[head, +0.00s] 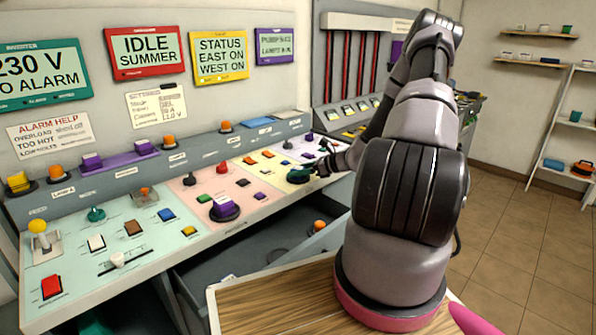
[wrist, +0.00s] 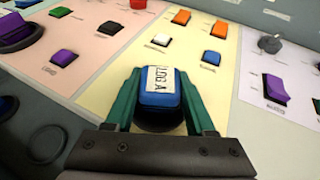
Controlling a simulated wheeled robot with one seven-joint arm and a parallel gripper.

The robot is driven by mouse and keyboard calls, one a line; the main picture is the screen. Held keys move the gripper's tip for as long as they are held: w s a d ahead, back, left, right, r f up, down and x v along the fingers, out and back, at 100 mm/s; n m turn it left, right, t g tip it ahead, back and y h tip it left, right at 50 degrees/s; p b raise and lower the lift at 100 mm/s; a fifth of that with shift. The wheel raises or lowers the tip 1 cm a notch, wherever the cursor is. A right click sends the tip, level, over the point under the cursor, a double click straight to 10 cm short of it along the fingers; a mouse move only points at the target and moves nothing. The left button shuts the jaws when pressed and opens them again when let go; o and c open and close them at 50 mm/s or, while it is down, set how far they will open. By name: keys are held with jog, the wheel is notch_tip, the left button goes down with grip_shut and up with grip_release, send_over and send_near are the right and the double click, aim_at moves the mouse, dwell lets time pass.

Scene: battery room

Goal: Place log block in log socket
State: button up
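In the head view my gripper (head: 303,172) is small and dark over the pale yellow part of the console, and the block is not clear there.
The sloped console (head: 150,240) carries several coloured buttons. A purple block (head: 224,207) stands on a round dark base in the pink part. An open drawer (head: 255,260) below holds an orange ball (head: 319,226). A wooden top (head: 270,305) is in front.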

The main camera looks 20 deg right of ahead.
jog(key=o, duration=0.3)
jog(key=shift+o, duration=0.2)
jog(key=shift+r, duration=0.1)
jog(key=v, duration=1.2)
jog(key=s+a+r+n+g+h, duration=0.1)
jog(key=s+a+r+n+g, duration=0.25)
jog(key=a+r+n, duration=0.45)
jog(key=s+a+r+n+g+h, duration=0.1)
jog(key=s+a+r+n+g, duration=0.3)
jog(key=r, duration=0.7)
jog(key=s+a+r+n+t+h, duration=0.2)
jog(key=s+a+r+n, duration=0.1)
jog(key=s+r+n, duration=0.2)
jog(key=s+a+r+n+t+h, duration=0.3)
jog(key=s+r+n, duration=0.2)
jog(key=s+r, duration=0.5)
jog(key=shift+s+r+n+h, duration=0.3)
jog(key=shift+s+n, duration=0.1)
jog(key=shift+s, duration=0.2)
